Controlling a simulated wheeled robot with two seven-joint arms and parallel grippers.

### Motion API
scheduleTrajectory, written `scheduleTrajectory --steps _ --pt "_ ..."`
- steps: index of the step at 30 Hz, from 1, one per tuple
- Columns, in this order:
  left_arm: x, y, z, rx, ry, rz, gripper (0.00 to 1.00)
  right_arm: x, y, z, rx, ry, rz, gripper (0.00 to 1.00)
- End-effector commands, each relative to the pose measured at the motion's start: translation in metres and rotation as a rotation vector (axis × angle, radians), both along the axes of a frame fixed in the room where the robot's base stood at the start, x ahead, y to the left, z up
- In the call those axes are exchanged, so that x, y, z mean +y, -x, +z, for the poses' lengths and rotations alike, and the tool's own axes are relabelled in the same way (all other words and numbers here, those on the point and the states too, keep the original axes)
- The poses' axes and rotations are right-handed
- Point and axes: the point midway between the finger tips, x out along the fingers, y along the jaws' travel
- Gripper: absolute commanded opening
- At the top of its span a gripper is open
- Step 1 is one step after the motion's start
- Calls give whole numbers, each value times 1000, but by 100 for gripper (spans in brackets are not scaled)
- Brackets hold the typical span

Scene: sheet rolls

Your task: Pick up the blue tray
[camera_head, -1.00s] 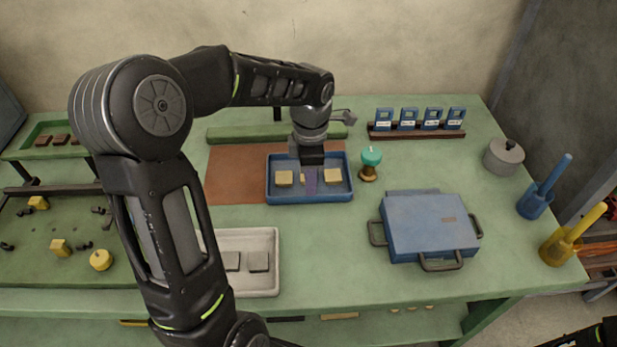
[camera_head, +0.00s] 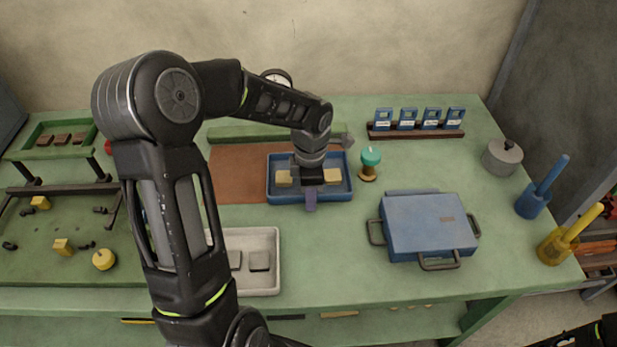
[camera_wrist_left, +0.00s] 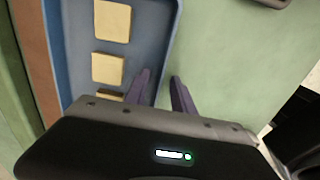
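The blue tray (camera_head: 286,200) lies on the green bench, partly over a brown mat, and holds pale yellow blocks (camera_head: 284,178). It also shows in the left wrist view (camera_wrist_left: 150,45), with its blocks in a row. My left gripper (camera_head: 310,205) points down at the middle of the tray's front wall. In the left wrist view, its purple fingers (camera_wrist_left: 160,77) are apart, one on the inner side of the tray wall and one outside it. Nothing shows gripped. The gripper hides part of the tray's middle.
A teal-topped stamp (camera_head: 370,160) stands close right of the tray. A blue case (camera_head: 430,225) lies further right. A whitish tray (camera_head: 268,240) with grey pieces sits in front, left. Open bench lies directly in front of the blue tray.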

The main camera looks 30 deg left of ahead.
Motion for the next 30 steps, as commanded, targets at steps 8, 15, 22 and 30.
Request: scheduleTrajectory --steps 8,15,22,30 --pt "0 0 0 0 0 0 30 0 0 0 0 0 0 36" --pt "0 0 0 0 0 0 19 0 0 0 0 0 0 36" --pt "0 0 0 0 0 0 1 0 0 0 0 0 0 36" --pt "0 0 0 0 0 0 0 0 0 0 0 0 0 36"
